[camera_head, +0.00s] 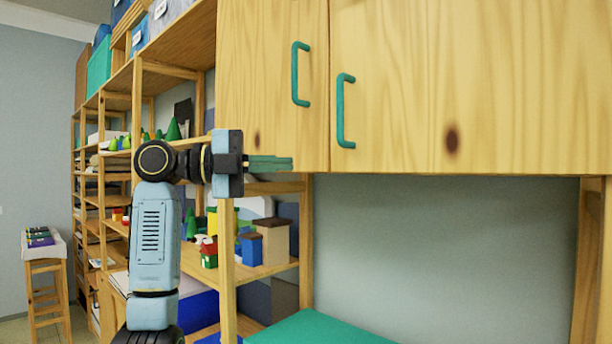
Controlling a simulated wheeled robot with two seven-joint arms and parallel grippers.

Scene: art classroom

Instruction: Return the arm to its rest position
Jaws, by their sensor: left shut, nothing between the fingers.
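My left arm rises from the bottom at the left of the head view, bent at the elbow. Its left gripper (271,163) points right, beside the lower left edge of the wooden wall cabinet (390,80). The gripper's teal fingers are shut and empty. I cannot tell whether the fingertips touch the cabinet or are a little in front of it. The cabinet's doors look closed. My right gripper is not in view.
The cabinet has two teal handles, the left one (296,74) and the right one (341,110). Wooden shelves with small model houses (273,241) stand behind my arm. A teal surface (315,330) lies below. A stool (45,285) stands far left. The space under the cabinet is clear.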

